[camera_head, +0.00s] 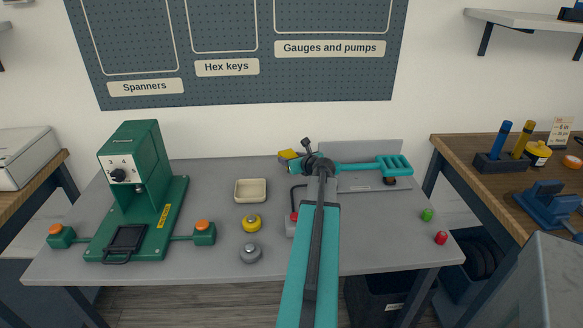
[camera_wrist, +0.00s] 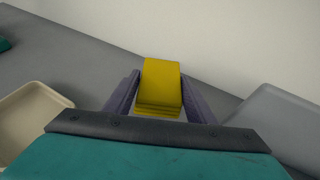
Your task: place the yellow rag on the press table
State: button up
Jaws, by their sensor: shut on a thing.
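The yellow rag (camera_head: 288,155) shows at the back of the press table, just left of my wrist in the head view. In the wrist view the rag (camera_wrist: 160,84) is a folded yellow strip between the two dark fingers of my gripper (camera_wrist: 160,90). My gripper (camera_head: 295,158) is shut on it. The press table (camera_head: 215,180) is a grey top under and around my arm. I cannot tell whether the rag touches the table. My arm hides part of the table's middle.
A green press (camera_head: 140,190) stands on the table's left. A cream tray (camera_head: 250,190), a yellow-topped piece (camera_head: 251,223) and a grey knob (camera_head: 251,253) lie in the middle. A grey panel (camera_head: 360,150) stands at the back right. Green (camera_head: 427,215) and red (camera_head: 441,238) buttons sit at the right.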

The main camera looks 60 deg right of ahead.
jog(key=shift+f, duration=1.85)
jog(key=shift+f, duration=0.2)
jog(key=o, duration=1)
jog(key=shift+r, duration=0.2)
jog(key=shift+s+a+r, duration=0.25)
jog(key=shift+s+a, duration=0.1)
jog(key=shift+s, duration=0.2)
jog(key=b+v, duration=0.1)
jog(key=v, duration=0.9)
jog(key=shift+s+a+r, duration=0.1)
jog(key=shift+s+r, duration=0.05)
jog(key=shift+s, duration=0.15)
